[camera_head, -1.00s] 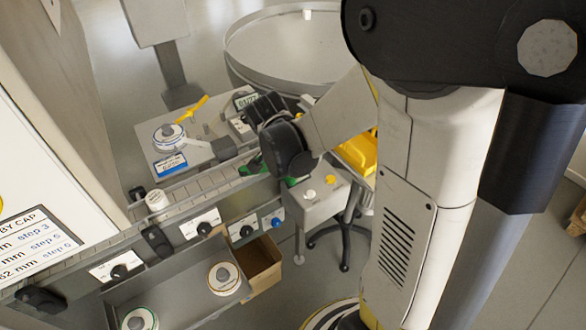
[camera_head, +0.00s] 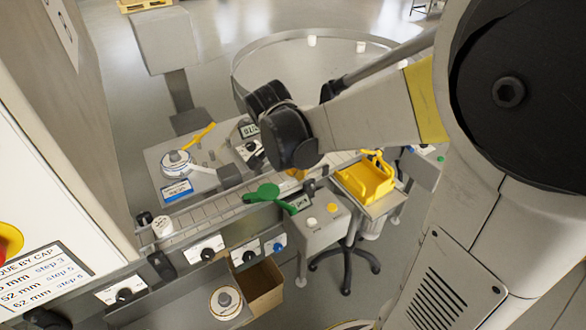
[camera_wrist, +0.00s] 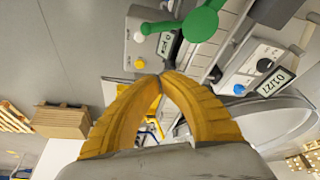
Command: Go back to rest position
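My gripper (camera_wrist: 163,76) shows in the wrist view as two curved yellow fingers whose tips meet. Nothing is held between them, and the background shows through the gap below the tips. In the head view my arm reaches in from the right, over the machine line, and its black wrist joint hides most of the gripper. The green paddle-shaped part (camera_wrist: 200,24) is beyond the fingertips in the wrist view. It also shows in the head view (camera_head: 264,192), below the wrist joint.
A conveyor (camera_head: 205,216) runs below my arm, with a white jar (camera_head: 162,227) on it. A yellow tray (camera_head: 365,178) stands right of it. A large round table (camera_head: 245,70) is behind. A cardboard box (camera_head: 262,288) and control boxes are in front. Open floor lies beyond.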

